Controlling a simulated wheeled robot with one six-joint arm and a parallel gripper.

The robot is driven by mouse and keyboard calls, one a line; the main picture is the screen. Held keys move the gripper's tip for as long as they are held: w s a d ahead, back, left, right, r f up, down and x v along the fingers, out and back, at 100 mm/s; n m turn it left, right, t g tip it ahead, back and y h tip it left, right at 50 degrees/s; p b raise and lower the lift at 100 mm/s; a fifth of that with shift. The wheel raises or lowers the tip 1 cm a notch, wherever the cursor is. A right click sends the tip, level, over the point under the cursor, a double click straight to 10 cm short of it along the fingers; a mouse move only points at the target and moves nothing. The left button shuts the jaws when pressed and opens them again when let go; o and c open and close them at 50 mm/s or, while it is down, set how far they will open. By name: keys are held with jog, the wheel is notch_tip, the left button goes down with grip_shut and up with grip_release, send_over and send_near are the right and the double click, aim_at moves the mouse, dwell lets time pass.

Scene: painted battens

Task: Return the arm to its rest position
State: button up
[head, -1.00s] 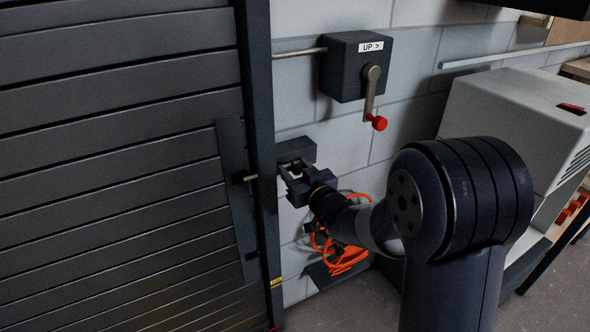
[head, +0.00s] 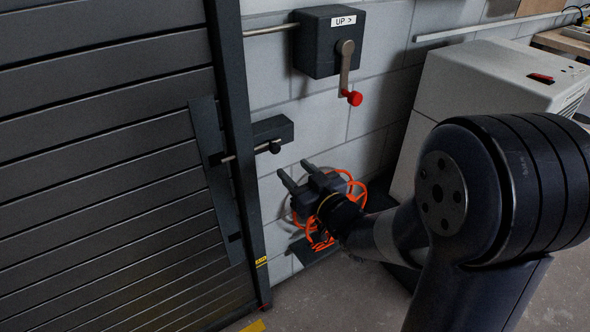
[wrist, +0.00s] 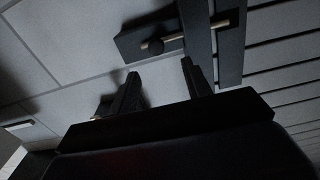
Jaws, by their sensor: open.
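My gripper (head: 294,172) is open and empty in the head view, in front of the grey block wall. It is below and to the right of a sliding bolt (head: 268,148), and apart from it. The bolt's thin rod runs from a dark block (head: 272,129) on the wall across the door post to the shutter. My arm fills the lower right of the head view.
A slatted dark shutter (head: 100,150) covers the left. A crank box (head: 318,42) marked "UP >" with a red-knobbed handle (head: 352,97) is on the wall above. An orange coiled hose (head: 357,188) hangs behind my gripper. A pale cabinet (head: 490,75) stands at right.

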aim_at(278, 149)
jog(key=shift+w, duration=0.1)
jog(key=x, duration=0.9)
jog(key=shift+w+a, duration=0.45)
jog(key=shift+w, duration=0.35)
jog(key=shift+w+d, duration=0.1)
jog(key=shift+d, duration=0.15)
